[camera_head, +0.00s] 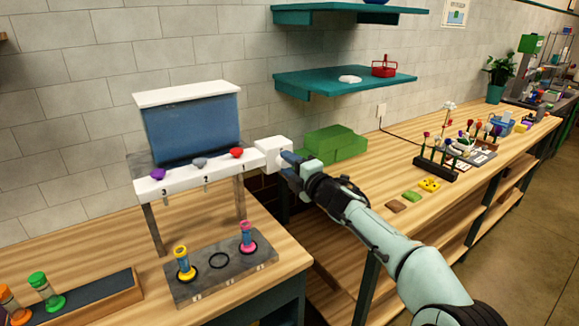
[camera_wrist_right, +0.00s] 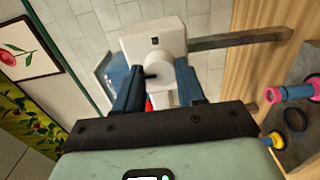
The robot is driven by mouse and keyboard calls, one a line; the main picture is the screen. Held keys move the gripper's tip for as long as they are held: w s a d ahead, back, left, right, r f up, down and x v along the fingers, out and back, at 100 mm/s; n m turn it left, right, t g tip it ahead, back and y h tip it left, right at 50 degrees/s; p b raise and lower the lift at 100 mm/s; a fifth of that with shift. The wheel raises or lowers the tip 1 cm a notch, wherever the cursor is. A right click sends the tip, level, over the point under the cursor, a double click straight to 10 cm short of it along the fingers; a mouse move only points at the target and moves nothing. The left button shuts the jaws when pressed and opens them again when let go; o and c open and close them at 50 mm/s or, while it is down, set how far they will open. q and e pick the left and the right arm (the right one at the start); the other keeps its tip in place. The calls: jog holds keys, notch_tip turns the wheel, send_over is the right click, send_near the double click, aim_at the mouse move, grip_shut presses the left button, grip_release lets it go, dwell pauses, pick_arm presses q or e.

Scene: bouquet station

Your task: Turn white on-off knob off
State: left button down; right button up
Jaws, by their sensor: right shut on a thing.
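A blue water tank (camera_head: 190,128) with a white lid stands on a raised frame. Its white front bar (camera_head: 190,180) carries a purple, a grey and a red knob above the numbers 3, 2 and 1. A white box (camera_head: 270,150) is at the bar's right end; it also shows in the right wrist view (camera_wrist_right: 150,42). My right gripper (camera_head: 288,160) reaches this box from the right. In the wrist view its two dark blue fingers are shut on the white on-off knob (camera_wrist_right: 162,78) on the box's face. The fingers hide part of the knob. My left gripper is out of view.
Below the tank, a grey stand (camera_head: 222,275) holds a yellow and a pink vase. A wooden tray (camera_head: 85,300) with orange and green vases lies at the lower left. Green blocks (camera_head: 335,145) sit behind my right gripper. Teal shelves (camera_head: 345,82) hang above.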

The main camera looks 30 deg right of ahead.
dwell(0.3)
jog(key=o, duration=1.1)
jog(key=shift+c, duration=0.2)
jog(key=s+d+b, duration=0.1)
jog(key=s+b, duration=0.1)
jog(key=s, duration=1.1)
jog(key=shift+s+b, duration=0.2)
jog(key=shift+b, duration=0.1)
